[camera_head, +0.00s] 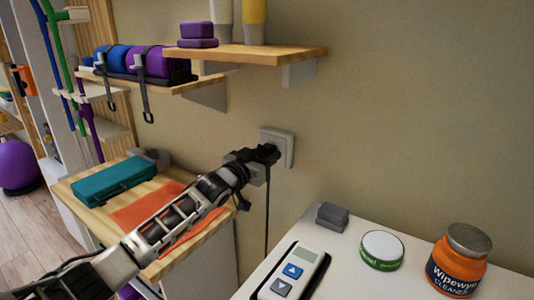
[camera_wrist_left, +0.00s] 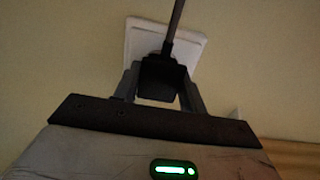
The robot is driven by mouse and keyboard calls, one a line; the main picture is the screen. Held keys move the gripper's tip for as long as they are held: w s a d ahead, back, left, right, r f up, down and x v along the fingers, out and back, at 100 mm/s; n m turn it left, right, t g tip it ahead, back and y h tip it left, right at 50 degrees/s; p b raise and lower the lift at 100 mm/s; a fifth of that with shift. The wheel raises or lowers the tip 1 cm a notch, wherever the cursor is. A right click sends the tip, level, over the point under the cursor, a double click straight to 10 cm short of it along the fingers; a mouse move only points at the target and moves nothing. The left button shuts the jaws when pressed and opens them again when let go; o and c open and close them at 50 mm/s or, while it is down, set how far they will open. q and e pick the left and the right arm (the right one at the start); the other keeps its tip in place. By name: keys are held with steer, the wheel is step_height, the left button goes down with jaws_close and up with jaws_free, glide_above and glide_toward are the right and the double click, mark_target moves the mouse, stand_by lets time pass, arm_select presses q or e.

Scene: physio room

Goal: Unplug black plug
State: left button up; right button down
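The black plug (camera_wrist_left: 163,78) sits in the white wall socket (camera_wrist_left: 145,40), with its cord running up in the left wrist view. In the head view the socket plate (camera_head: 284,143) is on the wall and a dark cord (camera_head: 267,215) hangs down below the plug. My left gripper (camera_head: 262,160) is at the socket. In the left wrist view its fingers (camera_wrist_left: 162,88) lie along both sides of the plug with no clear gap, so it looks shut on it. In the head view the gripper partly hides the plug. My right gripper is not in view.
A white table (camera_head: 400,276) holds a remote-like device (camera_head: 291,273), a grey block (camera_head: 332,217), a green-labelled tin (camera_head: 382,250) and an orange cleaner tub (camera_head: 458,265). A wooden shelf (camera_head: 265,54) juts out above the socket. A teal case (camera_head: 115,180) lies left of my arm.

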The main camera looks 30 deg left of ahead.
mark_target(264, 155)
arm_select(q)
steer(key=shift+s+a+p, duration=0.15)
steer(key=shift+s+p, duration=0.6)
steer(key=shift+s, duration=0.45)
steer(key=shift+s+a+p, duration=0.15)
steer(key=shift+s+p, duration=0.55)
steer(key=shift+s, duration=0.45)
steer(key=shift+s+a+p, duration=0.1)
steer(key=shift+s+p, duration=0.25)
steer(key=shift+s, duration=0.25)
